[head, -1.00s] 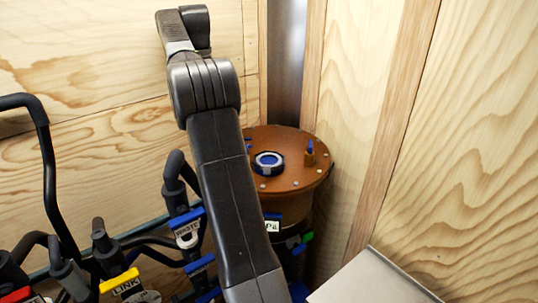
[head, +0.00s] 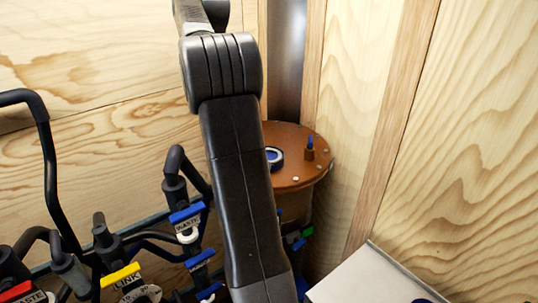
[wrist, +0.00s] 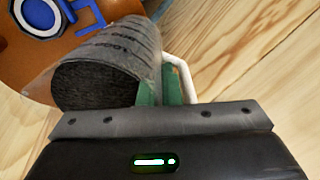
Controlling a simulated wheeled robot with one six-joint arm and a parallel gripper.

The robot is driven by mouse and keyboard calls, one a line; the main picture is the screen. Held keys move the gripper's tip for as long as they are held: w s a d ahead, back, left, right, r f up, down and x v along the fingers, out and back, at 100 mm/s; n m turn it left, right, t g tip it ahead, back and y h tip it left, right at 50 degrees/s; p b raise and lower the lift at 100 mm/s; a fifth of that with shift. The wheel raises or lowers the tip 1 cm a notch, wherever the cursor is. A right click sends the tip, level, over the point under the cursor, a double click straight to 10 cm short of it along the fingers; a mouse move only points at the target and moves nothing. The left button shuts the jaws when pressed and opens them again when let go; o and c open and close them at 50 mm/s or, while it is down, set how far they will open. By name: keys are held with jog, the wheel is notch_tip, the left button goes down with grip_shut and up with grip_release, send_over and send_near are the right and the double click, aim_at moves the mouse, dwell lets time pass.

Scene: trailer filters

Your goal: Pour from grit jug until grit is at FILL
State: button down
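The grit jug (wrist: 105,70) is a clear cylinder with printed marks, seen in the wrist view. It lies tilted in the picture and dark grit shows at its near end. My gripper (wrist: 165,88) has green pads together at the jug's white handle (wrist: 182,78) and holds the jug. The jug is over or beside the brown round lid (wrist: 25,65) of a vessel. A blue-and-white ring (wrist: 40,18) is on that lid. The lid also shows in the head view (head: 300,172), partly behind my arm. My gripper and the jug are out of the head view. No FILL mark is readable.
Black hoses (head: 45,150) and valves with blue, yellow (head: 121,277) and red tags stand at lower left. A small fitting with a blue tip (head: 310,148) stands on the lid. Wooden walls close in behind and right. A pale metal panel (head: 370,280) is at lower right.

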jog(key=shift+r, duration=0.1)
jog(key=shift+s+d+y, duration=0.1)
jog(key=shift+d+y, duration=0.05)
jog(key=shift+y, duration=0.15)
jog(key=shift+d+t+y, duration=0.2)
jog(key=shift+t+y, duration=0.1)
jog(key=shift+t, duration=0.1)
